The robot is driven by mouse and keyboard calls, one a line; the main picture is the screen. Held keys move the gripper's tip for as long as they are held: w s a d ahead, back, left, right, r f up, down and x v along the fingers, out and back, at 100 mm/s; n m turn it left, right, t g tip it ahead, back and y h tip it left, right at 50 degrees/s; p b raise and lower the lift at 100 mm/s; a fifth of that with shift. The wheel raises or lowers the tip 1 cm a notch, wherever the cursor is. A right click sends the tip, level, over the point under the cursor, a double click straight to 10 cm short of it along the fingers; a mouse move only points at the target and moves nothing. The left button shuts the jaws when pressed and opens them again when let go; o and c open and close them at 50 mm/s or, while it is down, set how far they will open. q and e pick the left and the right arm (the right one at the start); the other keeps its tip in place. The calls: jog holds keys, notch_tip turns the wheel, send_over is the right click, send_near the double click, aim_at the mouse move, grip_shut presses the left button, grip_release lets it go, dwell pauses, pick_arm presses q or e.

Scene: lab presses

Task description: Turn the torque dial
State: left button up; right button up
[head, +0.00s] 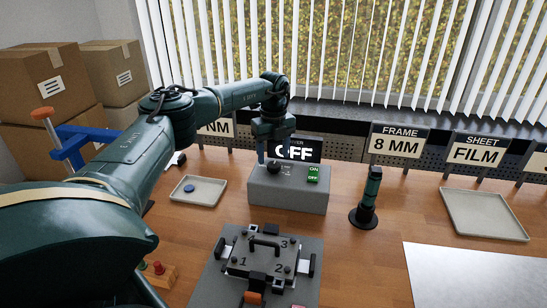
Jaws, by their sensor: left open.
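A grey control box (300,194) stands on the wooden table at mid-picture. A dark round knob (274,168) sits on its top left, and it looks like the dial. My right gripper is not in view.
A dark green tool (371,187) stands upright on a round base right of the box. A clamped fixture with numbered spots (262,256) lies in front. A small tray (198,191) holds a blue disc. An empty tray (485,215) is at right. Cardboard boxes (45,80) stand at left.

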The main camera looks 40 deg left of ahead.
aim_at(274, 168)
pick_arm(q)
jog(key=shift+f, duration=1.4)
jog(key=shift+c, duration=0.2)
jog(key=c, duration=1)
